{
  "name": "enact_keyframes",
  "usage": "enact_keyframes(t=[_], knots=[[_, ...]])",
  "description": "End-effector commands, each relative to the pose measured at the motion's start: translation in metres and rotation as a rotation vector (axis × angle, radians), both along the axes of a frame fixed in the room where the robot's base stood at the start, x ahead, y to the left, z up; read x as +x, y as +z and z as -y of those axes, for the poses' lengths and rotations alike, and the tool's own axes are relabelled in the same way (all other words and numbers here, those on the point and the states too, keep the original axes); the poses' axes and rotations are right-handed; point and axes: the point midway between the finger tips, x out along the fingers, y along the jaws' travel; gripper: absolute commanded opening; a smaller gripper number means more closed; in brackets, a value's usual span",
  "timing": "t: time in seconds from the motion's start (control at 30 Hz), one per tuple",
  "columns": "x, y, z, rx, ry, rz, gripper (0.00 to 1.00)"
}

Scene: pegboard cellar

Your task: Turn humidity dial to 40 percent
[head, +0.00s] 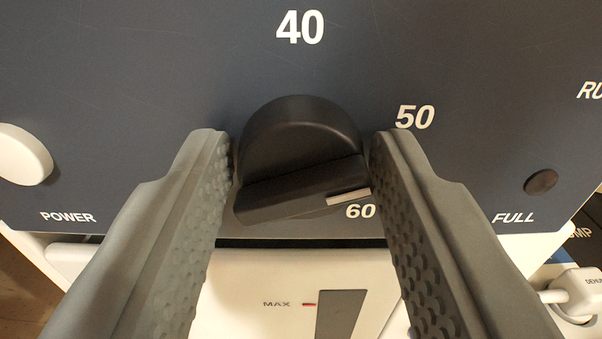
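The black humidity dial (300,140) is on the dark blue panel in the middle of the head view. Its white pointer mark (348,197) is at its lower right, beside the printed "60" (360,211). The printed "40" (300,27) is straight above the dial, and "50" (414,117) is to the upper right. My gripper (302,150) is open, with one finger on each side of the dial. The fingertips are close to the dial's sides; I cannot tell whether either touches it.
A white round POWER button (24,155) is at the left of the panel. A small dark FULL indicator (541,182) is at the right. Below the panel is a white front with a MAX mark (309,304). A white plug-like part (578,293) is at the lower right.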

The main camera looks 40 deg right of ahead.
Motion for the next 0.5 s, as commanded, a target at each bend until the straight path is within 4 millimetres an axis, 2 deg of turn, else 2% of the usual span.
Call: enact_keyframes(t=[0.03,0.1,0.13,0.5], knots=[[-0.0001,0.0000,-0.0001,0.000,0.000,0.000,0.30],[-0.0001,0.0000,-0.0001,0.000,0.000,0.000,0.17],[-0.0001,0.0000,-0.0001,0.000,0.000,0.000,0.15],[0.0000,0.0000,-0.0004,-0.050,0.000,-0.036,0.15]])
